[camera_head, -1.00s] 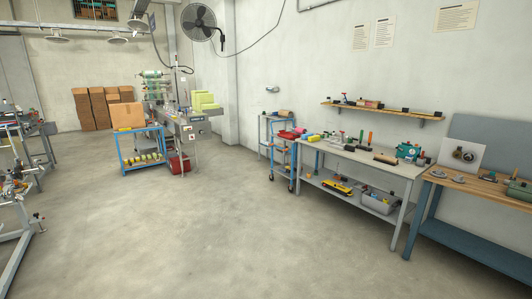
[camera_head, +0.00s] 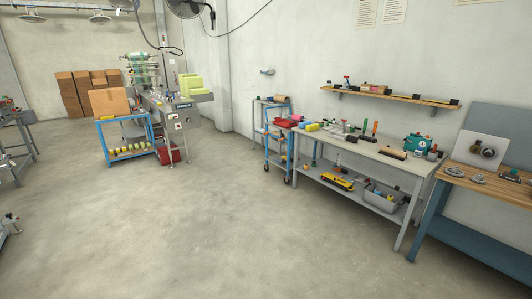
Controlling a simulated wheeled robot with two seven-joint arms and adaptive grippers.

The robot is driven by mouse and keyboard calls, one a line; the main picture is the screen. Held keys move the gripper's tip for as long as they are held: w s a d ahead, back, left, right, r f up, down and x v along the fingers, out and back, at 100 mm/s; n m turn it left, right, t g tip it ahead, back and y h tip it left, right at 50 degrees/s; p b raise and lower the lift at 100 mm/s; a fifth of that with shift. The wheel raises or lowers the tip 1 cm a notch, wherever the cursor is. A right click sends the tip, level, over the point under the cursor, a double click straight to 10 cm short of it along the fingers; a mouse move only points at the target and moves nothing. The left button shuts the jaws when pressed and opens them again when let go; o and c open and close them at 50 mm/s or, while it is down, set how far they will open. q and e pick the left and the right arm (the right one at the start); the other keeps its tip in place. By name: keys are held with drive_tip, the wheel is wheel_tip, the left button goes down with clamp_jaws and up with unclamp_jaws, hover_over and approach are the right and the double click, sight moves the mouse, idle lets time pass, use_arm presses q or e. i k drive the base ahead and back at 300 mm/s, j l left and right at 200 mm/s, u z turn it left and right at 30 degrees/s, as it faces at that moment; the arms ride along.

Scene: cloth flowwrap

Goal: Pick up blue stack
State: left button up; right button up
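I cannot make out a blue stack clearly. A yellow-green stack (camera_head: 190,84) stands on the wrapping machine (camera_head: 170,105) at the back left. On the far end of the long grey workbench (camera_head: 365,148) are a small yellow item (camera_head: 313,127) and small pink and blue items beside it, too small to tell apart. Neither of my grippers is in view.
A blue cart (camera_head: 126,143) with a cardboard box (camera_head: 110,101) stands left of the machine, a red bin (camera_head: 169,154) beside it. A blue trolley (camera_head: 275,145) stands by the workbench. A wooden-top bench (camera_head: 495,188) is at right. The middle floor (camera_head: 170,230) is clear.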

sight(303, 125)
drive_tip(key=i+l+z, duration=0.1)
drive_tip(key=i+z, duration=0.3)
drive_tip(key=i, duration=3.95)
drive_tip(key=i+z, duration=0.15)
drive_tip(key=i, duration=0.65)
drive_tip(key=i+j+z, duration=0.2)
drive_tip(key=i, duration=0.6)
